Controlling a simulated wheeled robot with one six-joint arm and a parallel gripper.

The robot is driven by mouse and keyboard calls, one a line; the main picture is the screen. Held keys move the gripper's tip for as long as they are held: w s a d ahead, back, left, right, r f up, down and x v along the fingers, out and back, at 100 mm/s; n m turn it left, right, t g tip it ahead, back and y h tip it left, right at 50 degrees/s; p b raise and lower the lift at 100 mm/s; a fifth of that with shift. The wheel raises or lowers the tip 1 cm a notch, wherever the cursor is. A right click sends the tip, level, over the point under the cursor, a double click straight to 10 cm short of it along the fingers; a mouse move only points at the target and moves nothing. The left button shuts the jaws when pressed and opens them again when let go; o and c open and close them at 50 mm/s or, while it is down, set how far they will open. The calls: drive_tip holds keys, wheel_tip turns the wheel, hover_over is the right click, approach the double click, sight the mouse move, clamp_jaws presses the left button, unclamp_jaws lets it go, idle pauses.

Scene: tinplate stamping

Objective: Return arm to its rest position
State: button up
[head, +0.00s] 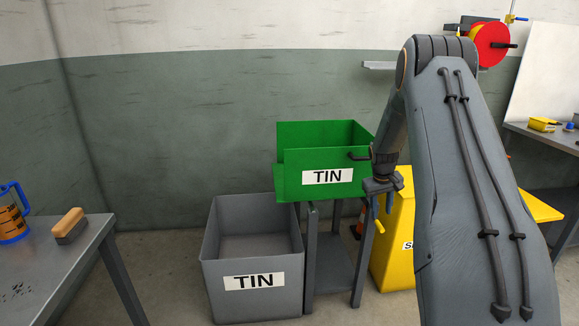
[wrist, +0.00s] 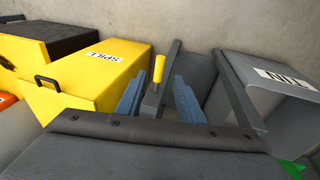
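My arm rises at the right of the head view and bends down. My gripper (head: 378,222) hangs in front of the yellow bin, to the right of the green TIN bin. In the wrist view its two blue fingers (wrist: 158,98) stand apart, so it is open. A yellow-tipped grey piece (wrist: 158,70) shows between the fingers in that view. I see no contact between it and either finger, and cannot tell what it belongs to.
The green TIN bin (head: 350,158) sits on a grey stand (head: 312,262). A grey TIN bin (head: 208,240) is on the floor beside it. The yellow bin (head: 398,250) is close behind my gripper. A table (head: 60,270) with a brush (head: 70,225) stands at left.

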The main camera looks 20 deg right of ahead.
drive_tip(key=s+a+r+p, duration=0.1)
drive_tip(key=s+a+r, duration=0.3)
drive_tip(key=a, duration=0.3)
drive_tip(key=s+a+r+y+p, duration=0.1)
drive_tip(key=s+a+r, duration=0.35)
drive_tip(key=a, duration=0.25)
drive_tip(key=s+a+r+p, duration=0.1)
drive_tip(key=s+a+r, duration=0.25)
drive_tip(key=a, duration=0.35)
drive_tip(key=s+a+r+p, duration=0.1)
drive_tip(key=s+a+r, duration=0.2)
drive_tip(key=s+a, duration=0.4)
drive_tip(key=s+a+r+n+g+y+p, duration=0.1)
drive_tip(key=s+a, duration=0.7)
drive_tip(key=s, duration=0.8)
wheel_tip(320, 180, up, 3)
drive_tip(key=shift+s+a+f+n+p, duration=0.15)
drive_tip(key=shift+a+n+p, duration=0.15)
drive_tip(key=shift+p, duration=0.15)
